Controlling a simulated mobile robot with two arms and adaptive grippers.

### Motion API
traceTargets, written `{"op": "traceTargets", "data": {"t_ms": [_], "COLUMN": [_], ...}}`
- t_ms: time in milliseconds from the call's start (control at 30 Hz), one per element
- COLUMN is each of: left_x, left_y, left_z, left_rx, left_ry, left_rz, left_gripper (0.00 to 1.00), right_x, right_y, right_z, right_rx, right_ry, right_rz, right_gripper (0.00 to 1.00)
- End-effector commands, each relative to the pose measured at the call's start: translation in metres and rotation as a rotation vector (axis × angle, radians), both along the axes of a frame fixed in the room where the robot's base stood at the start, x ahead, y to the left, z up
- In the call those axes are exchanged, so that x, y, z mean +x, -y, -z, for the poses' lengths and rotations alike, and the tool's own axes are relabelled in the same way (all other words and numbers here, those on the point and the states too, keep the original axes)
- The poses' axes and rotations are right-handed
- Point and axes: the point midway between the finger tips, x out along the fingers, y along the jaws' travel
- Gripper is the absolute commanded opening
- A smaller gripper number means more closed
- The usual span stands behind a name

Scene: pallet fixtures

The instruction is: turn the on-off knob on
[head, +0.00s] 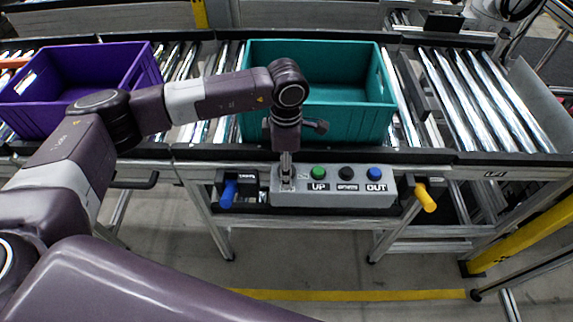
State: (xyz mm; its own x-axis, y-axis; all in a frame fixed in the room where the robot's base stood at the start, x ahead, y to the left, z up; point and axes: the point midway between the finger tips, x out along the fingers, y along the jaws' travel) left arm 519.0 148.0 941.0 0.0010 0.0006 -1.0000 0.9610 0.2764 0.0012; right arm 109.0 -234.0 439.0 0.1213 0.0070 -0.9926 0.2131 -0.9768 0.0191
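A grey control box (335,195) is fixed to the front of the conveyor frame. It carries a green button (318,172) above the label UP, a black button (346,172), and a blue button (375,173) above the label OUT. My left gripper (286,178) points down at the left end of this box, left of the green button. Its fingers look close together, but they are too small to tell whether they are shut on anything. The on-off knob cannot be made out; the gripper covers that end of the box. My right gripper is not in view.
A teal crate (345,125) stands on the rollers behind the box, and a purple crate (40,118) stands further left. A blue handle (228,194) and a yellow handle (426,198) flank the box. The floor in front is clear.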

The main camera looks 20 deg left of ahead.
Motion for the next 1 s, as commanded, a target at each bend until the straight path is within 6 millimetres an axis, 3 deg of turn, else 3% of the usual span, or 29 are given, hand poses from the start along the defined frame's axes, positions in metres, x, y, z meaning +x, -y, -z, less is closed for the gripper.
{"op": "traceTargets", "data": {"t_ms": [67,433,767,1000], "left_x": [0.000,0.000,0.000,0.001], "left_y": [0.000,0.000,0.001,0.000], "left_z": [0.000,0.000,0.001,0.003], "left_rx": [0.000,-0.001,-0.002,-0.003], "left_ry": [0.000,0.000,0.002,0.003], "left_rz": [0.000,0.000,-0.042,-0.184], "left_gripper": [0.51,0.11,0.09,0.09], "right_x": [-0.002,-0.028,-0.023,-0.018], "right_y": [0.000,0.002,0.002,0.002], "right_z": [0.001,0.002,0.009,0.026], "right_rx": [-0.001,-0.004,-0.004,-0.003], "right_ry": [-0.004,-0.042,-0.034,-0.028], "right_rz": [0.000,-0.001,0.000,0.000], "right_gripper": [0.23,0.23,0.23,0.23]}}
